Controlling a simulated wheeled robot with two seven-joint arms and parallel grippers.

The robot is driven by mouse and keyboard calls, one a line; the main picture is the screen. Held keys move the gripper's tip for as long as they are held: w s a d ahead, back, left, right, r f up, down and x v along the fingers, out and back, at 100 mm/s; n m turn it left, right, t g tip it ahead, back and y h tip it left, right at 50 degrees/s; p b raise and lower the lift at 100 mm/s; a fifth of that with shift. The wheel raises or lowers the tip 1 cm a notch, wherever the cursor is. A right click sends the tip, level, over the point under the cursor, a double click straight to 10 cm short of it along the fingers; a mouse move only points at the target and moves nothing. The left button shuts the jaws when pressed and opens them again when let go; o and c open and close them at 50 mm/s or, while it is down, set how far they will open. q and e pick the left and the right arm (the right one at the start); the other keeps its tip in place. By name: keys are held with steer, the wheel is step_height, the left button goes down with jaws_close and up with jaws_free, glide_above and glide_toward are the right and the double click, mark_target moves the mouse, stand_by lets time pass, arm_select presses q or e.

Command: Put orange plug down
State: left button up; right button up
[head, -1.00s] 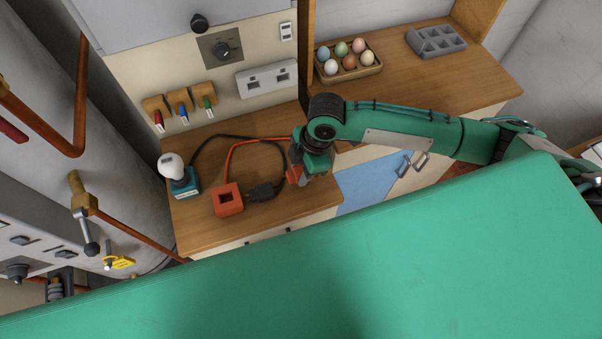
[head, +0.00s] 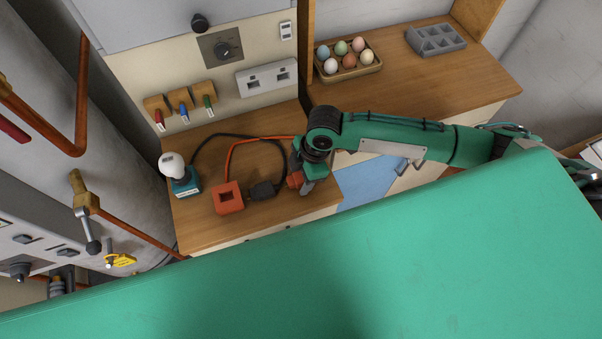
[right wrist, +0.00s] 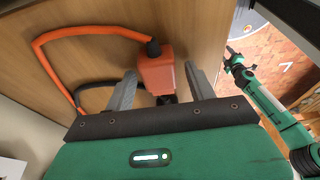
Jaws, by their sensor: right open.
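The orange plug (right wrist: 157,72) lies on the wooden counter with its orange cord attached. In the head view the plug (head: 294,181) shows near the counter's front right part, partly hidden by my right gripper (head: 306,186). In the right wrist view the fingers of my right gripper (right wrist: 162,90) are spread on either side of the plug, with a gap to each side. My left gripper (right wrist: 234,57) seems to show small at the end of a green arm in the right wrist view; its jaws are too small to judge.
An orange square socket block (head: 229,198) and a black plug (head: 262,191) lie left of my right gripper. A bulb on a teal base (head: 184,186) stands at the counter's left. An egg tray (head: 350,68) and grey block (head: 436,40) sit behind.

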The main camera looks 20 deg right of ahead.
steer(key=b+v, duration=0.1)
steer(key=v, duration=1.1)
steer(key=shift+b, duration=0.35)
steer(key=shift+r, duration=0.1)
